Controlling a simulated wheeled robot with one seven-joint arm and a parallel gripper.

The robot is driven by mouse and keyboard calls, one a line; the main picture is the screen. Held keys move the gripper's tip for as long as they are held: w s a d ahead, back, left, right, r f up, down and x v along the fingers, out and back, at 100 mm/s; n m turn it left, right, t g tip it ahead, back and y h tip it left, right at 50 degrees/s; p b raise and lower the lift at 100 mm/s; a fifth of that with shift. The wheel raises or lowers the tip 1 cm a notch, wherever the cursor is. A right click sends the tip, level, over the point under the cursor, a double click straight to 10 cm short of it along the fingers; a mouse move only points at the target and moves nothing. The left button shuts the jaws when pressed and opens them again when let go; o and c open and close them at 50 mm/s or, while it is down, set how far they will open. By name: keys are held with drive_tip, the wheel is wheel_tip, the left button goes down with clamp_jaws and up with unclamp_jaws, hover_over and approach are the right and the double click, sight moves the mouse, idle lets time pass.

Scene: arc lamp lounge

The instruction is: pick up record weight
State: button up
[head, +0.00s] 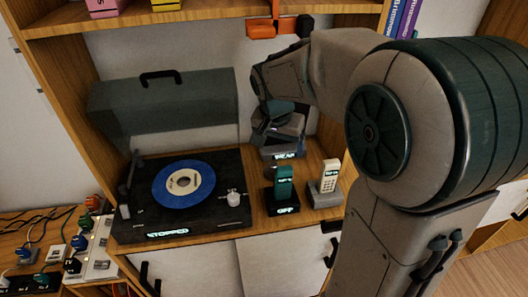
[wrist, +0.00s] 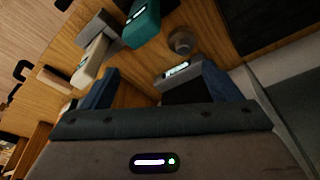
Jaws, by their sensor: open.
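A small round grey knob-like piece (wrist: 182,40), which looks like the record weight, stands on the wooden shelf in the wrist view, between the teal handset and the turntable edge. I cannot make it out surely in the head view. My gripper (head: 278,128) is at the back of the shelf, above the lit display unit (head: 286,155). In the wrist view my gripper (wrist: 158,68) is open, with its blue fingers spread. The round piece lies beyond the fingertips, apart from them. The display unit (wrist: 176,72) shows between the fingers, close to the right one.
The turntable (head: 130,222) with a blue record (head: 184,184) stands left, reading "STOPPED". A silver piece (head: 235,198) is at its right side. A teal handset (head: 284,182) and a cream handset (head: 329,176) stand right. An upper shelf (head: 190,16) runs overhead.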

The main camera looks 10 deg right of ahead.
drive_tip(key=m, duration=0.2)
hover_over(273, 164)
drive_tip(key=s+a, duration=0.2)
drive_tip(key=s+a+x, duration=0.1)
drive_tip(key=x, duration=0.3)
drive_tip(key=shift+h, duration=0.3)
drive_tip(key=b+x, duration=0.1)
drive_tip(key=x, duration=0.7)
drive_tip(key=shift+d+f, duration=0.2)
drive_tip(key=shift+f, duration=0.1)
drive_tip(key=shift+a+p+x, duration=0.2)
drive_tip(key=shift+p+x, duration=0.1)
drive_tip(key=shift+x, duration=2.45)
drive_tip(key=shift+s, duration=0.1)
drive_tip(key=c, duration=1.2)
